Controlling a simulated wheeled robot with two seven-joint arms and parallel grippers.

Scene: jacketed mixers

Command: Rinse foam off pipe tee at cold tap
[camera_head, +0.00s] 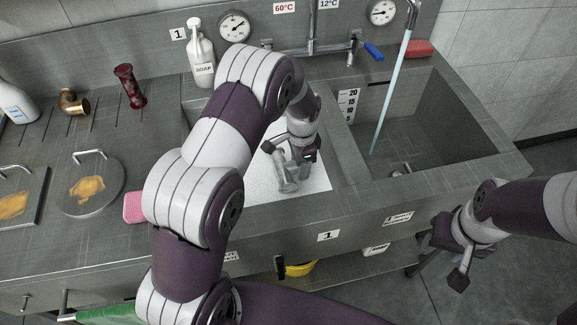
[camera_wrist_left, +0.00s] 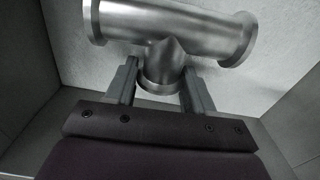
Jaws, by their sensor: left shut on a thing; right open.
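The pipe tee (camera_head: 285,178) is bare grey metal and is in the left basin area, over a white surface (camera_head: 312,184). My left gripper (camera_head: 297,158) is shut on it. In the left wrist view the pipe tee (camera_wrist_left: 172,28) has its short branch between the two fingers (camera_wrist_left: 160,88), and I see no foam on the side facing me. The running water (camera_head: 391,92) falls from a spout (camera_head: 411,12) into the right basin (camera_head: 428,110). The blue tap lever (camera_head: 373,52) is by the 12°C label (camera_head: 329,4). My right gripper (camera_head: 455,258) is open and empty, in front of the sink.
A divider (camera_head: 345,150) separates the basins. A soap bottle (camera_head: 200,55) stands behind the left basin, and a red block (camera_head: 419,48) lies at the back right. A pink sponge (camera_head: 133,207), brass elbow (camera_head: 73,102) and round lid (camera_head: 91,188) are on the left counter.

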